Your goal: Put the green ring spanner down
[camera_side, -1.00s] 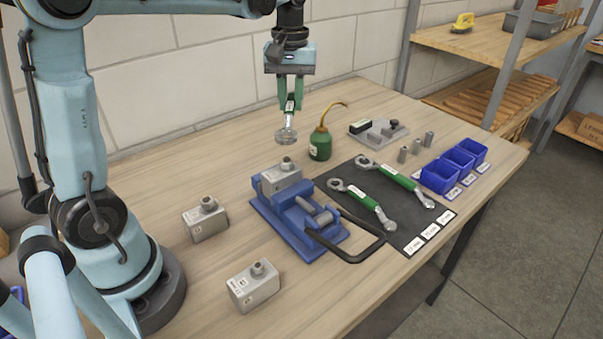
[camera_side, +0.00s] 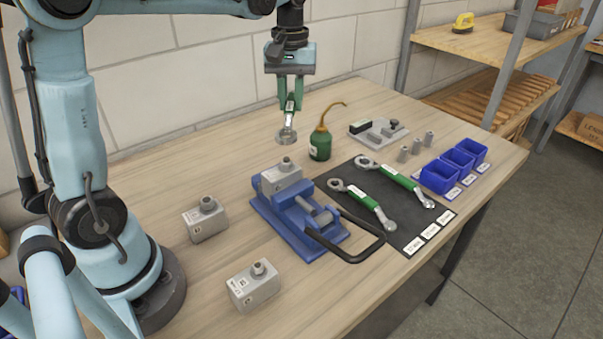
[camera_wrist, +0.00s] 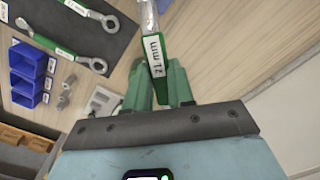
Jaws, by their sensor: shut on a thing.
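My gripper (camera_side: 290,98) is shut on a green ring spanner (camera_side: 288,118), which hangs upright with a silver ring end down at the back of the bench. In the wrist view the spanner (camera_wrist: 155,58) shows a "21 mm" label between the green jaws of my gripper (camera_wrist: 158,84). I cannot tell whether the ring end touches the bench. Two other green-handled spanners, a nearer one (camera_side: 363,201) and a farther one (camera_side: 397,178), lie on a dark mat (camera_side: 385,220) with white labels along its front right edge.
A green oil can (camera_side: 320,144) stands just right of the held spanner. A blue vice (camera_side: 300,222) holds a grey block (camera_side: 281,178). Two more grey blocks (camera_side: 205,221) (camera_side: 255,287) stand on the bench. Blue bins (camera_side: 440,177) stand at the right. The bench's back left is clear.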

